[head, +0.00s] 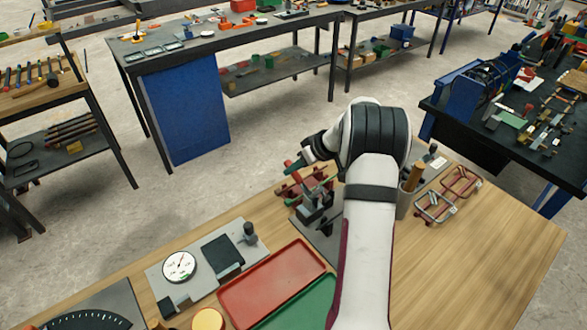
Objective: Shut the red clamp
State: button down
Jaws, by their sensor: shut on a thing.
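The red clamp (310,186) stands on a dark plate (322,243) near the table's far edge, with dark metal parts below its red parts. My arm comes in from the front and bends at the wrist above and to the right of the clamp. My gripper (305,163) points down and left at the clamp's upper part and is shut on what looks like its handle. The fingertips are small here, and my arm covers part of the clamp's right side and base. A small green piece (293,164) shows beside the fingers.
A red tray (272,284) and a green tray (308,305) lie in front. A dial gauge (180,266) sits on a plate at left. A cup (405,200) with a brown handle and red-framed pieces (460,182) stand at right. The table's right front is clear.

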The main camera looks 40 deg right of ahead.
jog(key=s+r+t, duration=0.1)
jog(key=s+t, duration=0.1)
jog(key=t, duration=0.1)
jog(key=shift+r, duration=0.35)
jog(key=shift+s+r+n+t, duration=0.25)
jog(key=shift+s+t, duration=0.3)
jog(key=shift+t, duration=0.3)
jog(key=shift+s+r+n+t, duration=0.15)
jog(key=shift+s+r+t, duration=0.15)
jog(key=shift+s+t, duration=0.4)
jog(key=shift+w+t, duration=0.1)
jog(key=shift+t, duration=0.15)
jog(key=c, duration=0.7)
grip_release()
jog(key=v, duration=1.5)
jog(key=shift+s+d+r, duration=0.2)
jog(key=shift+s+d, duration=0.1)
